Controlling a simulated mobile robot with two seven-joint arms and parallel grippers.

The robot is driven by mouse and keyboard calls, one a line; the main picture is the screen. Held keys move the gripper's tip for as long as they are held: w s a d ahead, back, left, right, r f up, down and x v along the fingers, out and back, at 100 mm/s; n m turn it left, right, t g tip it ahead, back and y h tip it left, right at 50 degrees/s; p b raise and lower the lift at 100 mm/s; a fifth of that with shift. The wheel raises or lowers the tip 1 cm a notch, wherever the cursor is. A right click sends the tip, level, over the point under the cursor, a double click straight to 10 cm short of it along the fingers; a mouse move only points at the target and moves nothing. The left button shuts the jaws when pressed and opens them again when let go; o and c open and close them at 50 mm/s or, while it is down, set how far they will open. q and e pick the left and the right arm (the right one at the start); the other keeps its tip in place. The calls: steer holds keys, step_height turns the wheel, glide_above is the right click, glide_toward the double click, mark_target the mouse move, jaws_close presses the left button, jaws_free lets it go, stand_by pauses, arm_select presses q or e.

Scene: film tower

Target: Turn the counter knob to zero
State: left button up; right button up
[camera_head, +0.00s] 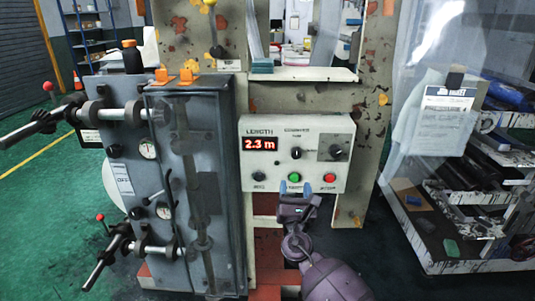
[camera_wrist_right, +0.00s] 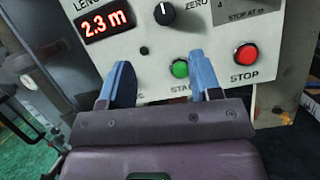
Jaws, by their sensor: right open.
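A white control panel (camera_head: 312,128) carries a red LENGTH display (camera_head: 261,144) reading 2.3 m. The black counter knob (camera_head: 296,153) sits right of the display under a small label; in the right wrist view this knob (camera_wrist_right: 164,14) has a white pointer mark and ZERO printed beside it. My right gripper (camera_head: 295,188) is below the knob, at the row of buttons. In the right wrist view the blue fingers of the gripper (camera_wrist_right: 161,80) are apart with nothing between them, and the knob is beyond them. My left gripper is not in view.
A green START button (camera_head: 294,177) and a red STOP button (camera_head: 330,178) are close to my right gripper. A second black knob (camera_head: 337,152) is at the panel's right. A grey cabinet (camera_head: 196,185) with levers stands left, shelves (camera_head: 440,262) right.

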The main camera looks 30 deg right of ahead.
mark_target(296, 156)
steer(key=shift+n, duration=0.7)
steer(key=x, duration=0.9)
steer(key=shift+s+d+r, duration=0.25)
steer(key=shift+d+r, duration=0.05)
steer(key=shift+w+d+r, duration=0.25)
steer(key=shift+w+d, duration=0.05)
steer(key=shift+w, duration=0.2)
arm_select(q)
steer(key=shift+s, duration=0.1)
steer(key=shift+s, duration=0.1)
arm_select(e)
steer(key=c, duration=0.9)
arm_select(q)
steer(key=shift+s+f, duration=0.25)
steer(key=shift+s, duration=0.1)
